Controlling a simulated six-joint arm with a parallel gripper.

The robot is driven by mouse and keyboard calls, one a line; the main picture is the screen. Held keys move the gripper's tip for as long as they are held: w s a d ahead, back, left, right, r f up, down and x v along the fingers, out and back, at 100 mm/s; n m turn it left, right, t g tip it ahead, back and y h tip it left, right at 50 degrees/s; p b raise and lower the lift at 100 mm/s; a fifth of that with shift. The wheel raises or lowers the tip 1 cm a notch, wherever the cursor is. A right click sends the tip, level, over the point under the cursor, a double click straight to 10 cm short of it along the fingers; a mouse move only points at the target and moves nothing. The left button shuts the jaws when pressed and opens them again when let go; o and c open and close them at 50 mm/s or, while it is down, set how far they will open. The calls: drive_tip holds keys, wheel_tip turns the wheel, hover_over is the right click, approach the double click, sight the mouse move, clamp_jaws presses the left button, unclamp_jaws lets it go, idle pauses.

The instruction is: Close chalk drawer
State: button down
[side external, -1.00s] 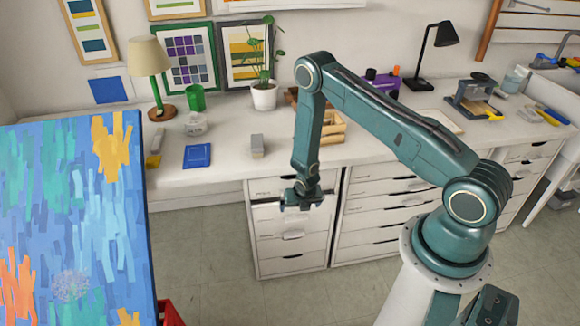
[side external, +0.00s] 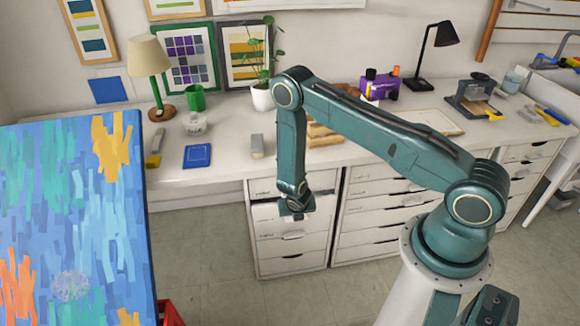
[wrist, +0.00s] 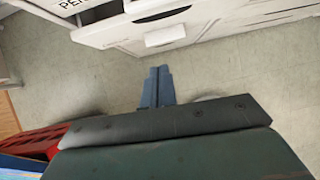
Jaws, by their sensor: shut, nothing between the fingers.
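A white drawer unit (side external: 291,248) stands under the desk, with several stacked drawers. My gripper (side external: 297,208) is in front of its upper drawers, low beside the second drawer front (side external: 268,213), which appears to sit slightly forward. Its labels are too small to read in the side view, so I cannot tell which is the chalk drawer. A partial label "PEN" (wrist: 76,4) shows on a front. Whether the fingertips touch the drawer is unclear.
A wider drawer unit (side external: 380,215) stands to the right. A large painted canvas (side external: 75,220) fills the left foreground, with a red object (side external: 172,314) beside it. The desk (side external: 225,172) holds a lamp, plant, blocks and wooden box. The floor (side external: 205,250) left of the drawers is clear.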

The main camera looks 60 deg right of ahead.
drive_tip(key=w+a+t+h, duration=0.1)
drive_tip(key=a+t, duration=0.1)
drive_tip(key=a, duration=0.4)
drive_tip(key=shift+a+r+t+h, duration=0.2)
drive_tip(key=shift+r+t+h, duration=0.1)
drive_tip(key=shift+t, duration=0.1)
drive_tip(key=shift+w+f, duration=0.1)
approach(275, 210)
wheel_tip(275, 210, down, 4)
drive_tip(key=shift+w+d, duration=1.45)
